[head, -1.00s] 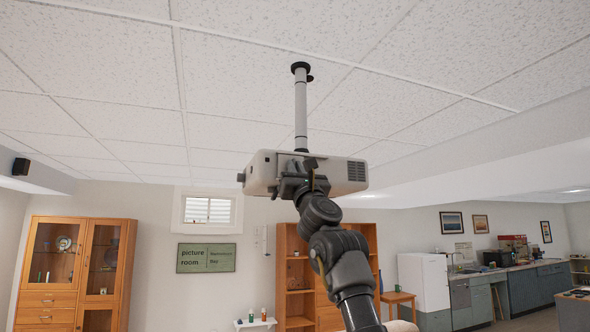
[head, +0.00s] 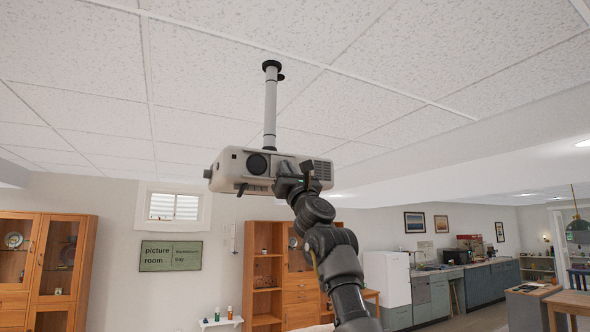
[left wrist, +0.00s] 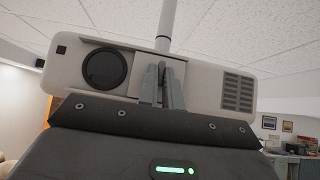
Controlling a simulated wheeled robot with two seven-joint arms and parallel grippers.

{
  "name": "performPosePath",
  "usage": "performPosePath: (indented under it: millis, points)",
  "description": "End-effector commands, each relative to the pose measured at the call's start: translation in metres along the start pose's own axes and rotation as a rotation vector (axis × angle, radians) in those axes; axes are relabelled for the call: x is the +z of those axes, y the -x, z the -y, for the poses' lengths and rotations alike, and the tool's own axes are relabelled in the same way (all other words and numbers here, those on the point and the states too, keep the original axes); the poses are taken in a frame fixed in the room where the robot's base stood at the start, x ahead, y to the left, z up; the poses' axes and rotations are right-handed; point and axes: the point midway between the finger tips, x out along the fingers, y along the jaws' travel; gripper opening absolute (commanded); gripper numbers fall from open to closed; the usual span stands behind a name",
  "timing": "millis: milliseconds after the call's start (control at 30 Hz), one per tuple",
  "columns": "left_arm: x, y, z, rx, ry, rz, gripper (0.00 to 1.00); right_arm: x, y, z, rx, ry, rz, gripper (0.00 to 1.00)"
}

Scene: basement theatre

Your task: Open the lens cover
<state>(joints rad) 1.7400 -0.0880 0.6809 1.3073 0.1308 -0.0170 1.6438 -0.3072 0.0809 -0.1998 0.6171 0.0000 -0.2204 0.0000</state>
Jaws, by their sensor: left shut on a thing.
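A pale projector (head: 228,170) hangs under the ceiling, and its round dark lens (head: 257,164) is uncovered in the head view. The lens also shows in the left wrist view (left wrist: 105,68), at the left of a recess in the front face. A light panel, which looks like the sliding lens cover (left wrist: 144,62), lies to the right of the lens. My left gripper (head: 306,172) is at the projector's front, right of the lens. Its fingers (left wrist: 161,88) are close together on the cover, hiding whatever small part they hold. My right gripper is not in view.
A ceiling pole (head: 270,110) carries the projector. A vent grille (left wrist: 238,92) is to the right of my fingers. Cabinets (head: 45,262), a shelf unit (head: 266,268) and a fridge (head: 388,279) stand well below and behind. Air around the projector is clear.

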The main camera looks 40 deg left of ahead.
Motion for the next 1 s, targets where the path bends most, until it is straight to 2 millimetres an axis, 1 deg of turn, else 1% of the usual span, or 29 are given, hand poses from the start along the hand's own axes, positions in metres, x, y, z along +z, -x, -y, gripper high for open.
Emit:
performPosePath:
  millis: [33, 167, 200, 333, 367, 667, 767, 1000]
  points:
    - [0.003, -0.001, 0.0, -0.002, 0.001, 0.005, 0.0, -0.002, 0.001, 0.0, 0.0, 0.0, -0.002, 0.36]
    - [0.004, -0.001, 0.001, -0.003, 0.002, 0.006, 0.0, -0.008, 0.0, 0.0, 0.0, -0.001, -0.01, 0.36]
    - [0.004, 0.0, 0.001, -0.004, 0.002, 0.007, 0.09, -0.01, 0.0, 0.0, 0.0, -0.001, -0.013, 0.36]
    - [0.004, 0.0, 0.002, -0.004, 0.002, 0.006, 0.26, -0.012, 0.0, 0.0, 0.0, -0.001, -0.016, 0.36]
    - [0.004, 0.0, 0.002, -0.004, 0.002, 0.005, 0.29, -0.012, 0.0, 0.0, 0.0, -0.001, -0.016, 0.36]
    - [0.002, 0.003, 0.002, -0.003, 0.003, 0.004, 0.29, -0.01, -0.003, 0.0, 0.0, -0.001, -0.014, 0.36]
    - [0.0, 0.015, 0.003, -0.004, 0.003, 0.004, 0.29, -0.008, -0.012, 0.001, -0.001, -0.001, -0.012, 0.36]
    - [-0.003, 0.064, 0.004, -0.005, 0.004, 0.004, 0.29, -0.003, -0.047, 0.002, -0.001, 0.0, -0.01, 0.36]
